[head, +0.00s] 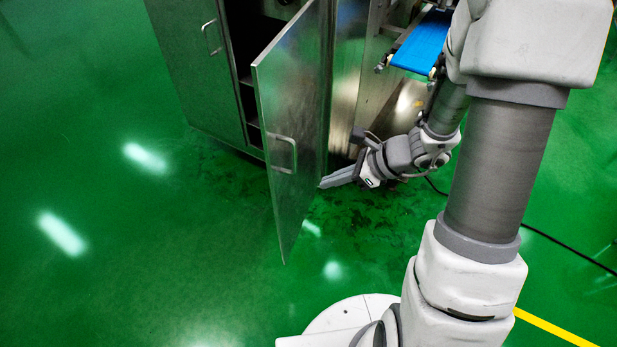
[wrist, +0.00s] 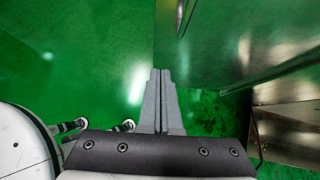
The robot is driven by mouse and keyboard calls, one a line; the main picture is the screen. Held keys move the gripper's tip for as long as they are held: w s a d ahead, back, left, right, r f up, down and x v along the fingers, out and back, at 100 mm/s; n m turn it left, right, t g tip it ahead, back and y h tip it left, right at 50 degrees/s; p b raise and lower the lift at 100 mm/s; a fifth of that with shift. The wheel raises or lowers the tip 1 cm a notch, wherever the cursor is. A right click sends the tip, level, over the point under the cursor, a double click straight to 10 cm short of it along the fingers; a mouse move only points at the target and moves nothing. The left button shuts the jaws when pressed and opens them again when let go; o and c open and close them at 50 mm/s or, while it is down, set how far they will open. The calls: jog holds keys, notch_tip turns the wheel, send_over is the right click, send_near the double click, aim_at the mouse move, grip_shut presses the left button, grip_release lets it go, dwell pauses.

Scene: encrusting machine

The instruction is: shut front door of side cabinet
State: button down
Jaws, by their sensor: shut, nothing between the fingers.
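The side cabinet (head: 185,60) is a grey metal cabinet at the top left of the head view. Its front door (head: 290,100) stands wide open, swung out toward me, with a bar handle (head: 283,153) on the face turned left. The dark inside shows behind it. In the wrist view the door (wrist: 215,40) fills the upper right. My gripper (head: 322,185) is shut and empty, low on the right side of the door, with its fingertips close to the panel. In the wrist view the fingers (wrist: 160,72) point up toward the door's lower edge; I cannot tell whether they touch.
A second door with a handle (head: 211,38) is closed on the cabinet's left. A blue conveyor belt (head: 424,42) sits above my wrist at the right. A black cable (head: 570,247) crosses the green floor. The floor left of the open door is clear.

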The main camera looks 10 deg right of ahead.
aim_at(277, 189)
jog(key=b+x, duration=0.1)
jog(key=x, duration=0.2)
jog(key=a+r+b+x, duration=0.1)
jog(key=x, duration=0.3)
jog(key=b+x, duration=0.1)
jog(key=x, duration=0.3)
jog(key=shift+w+a+r+b, duration=0.2)
jog(key=shift+w+a+b, duration=0.1)
jog(key=shift+w+a, duration=0.25)
jog(key=shift+a, duration=0.25)
jog(key=shift+a, duration=0.1)
